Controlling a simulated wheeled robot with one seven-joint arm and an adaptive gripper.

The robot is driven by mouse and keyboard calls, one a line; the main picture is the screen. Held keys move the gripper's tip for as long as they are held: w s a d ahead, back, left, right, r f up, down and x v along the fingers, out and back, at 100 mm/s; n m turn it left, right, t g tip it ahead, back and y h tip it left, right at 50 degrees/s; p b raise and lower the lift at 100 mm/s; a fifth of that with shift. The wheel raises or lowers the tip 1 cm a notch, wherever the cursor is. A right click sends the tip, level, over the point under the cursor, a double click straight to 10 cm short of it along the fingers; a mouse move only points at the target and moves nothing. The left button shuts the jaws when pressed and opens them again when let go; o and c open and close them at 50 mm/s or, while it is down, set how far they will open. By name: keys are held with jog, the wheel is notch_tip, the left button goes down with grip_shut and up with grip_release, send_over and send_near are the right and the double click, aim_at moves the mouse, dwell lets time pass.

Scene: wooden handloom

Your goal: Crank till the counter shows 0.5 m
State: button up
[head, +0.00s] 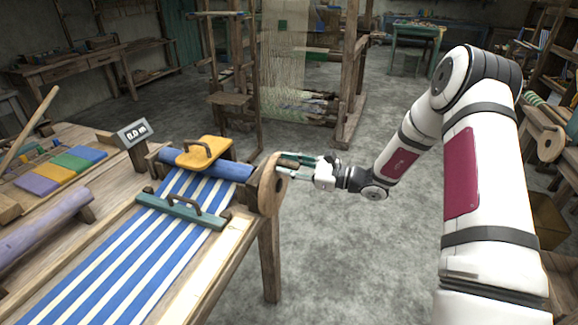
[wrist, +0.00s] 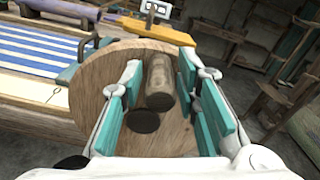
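The counter (head: 134,132) stands on a post at the left of the loom and reads 0.0 m. The crank is a round wooden disc (head: 268,187) on the right end of the cloth roller (head: 232,169). In the wrist view the disc (wrist: 92,97) carries a short wooden handle (wrist: 160,80). My gripper (head: 287,164) is at the disc's outer face. In the wrist view its teal fingers (wrist: 159,88) are open on either side of the handle, with gaps showing. A dark round spot (wrist: 143,121) lies below the handle on the disc.
Blue-and-white striped cloth (head: 130,245) runs over the loom, with a teal bar (head: 182,211) across it. A yellow handled piece (head: 204,151) sits on the roller. A loom leg (head: 269,260) stands below the disc. The floor (head: 350,260) to the right is clear.

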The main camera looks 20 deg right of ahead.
aim_at(285, 187)
grip_shut()
jog(key=shift+w+d, duration=0.1)
jog(key=w+d+f+m+b, duration=0.4)
jog(key=f+m, duration=0.4)
jog(key=m, duration=0.8)
jog(key=shift+w+d+m+b, duration=0.35)
jog(key=shift+w+b, duration=0.2)
jog(key=shift+w, duration=0.5)
jog(key=shift+f, duration=0.15)
jog(key=shift+o, duration=2.4)
grip_release()
jog(key=shift+a, duration=0.1)
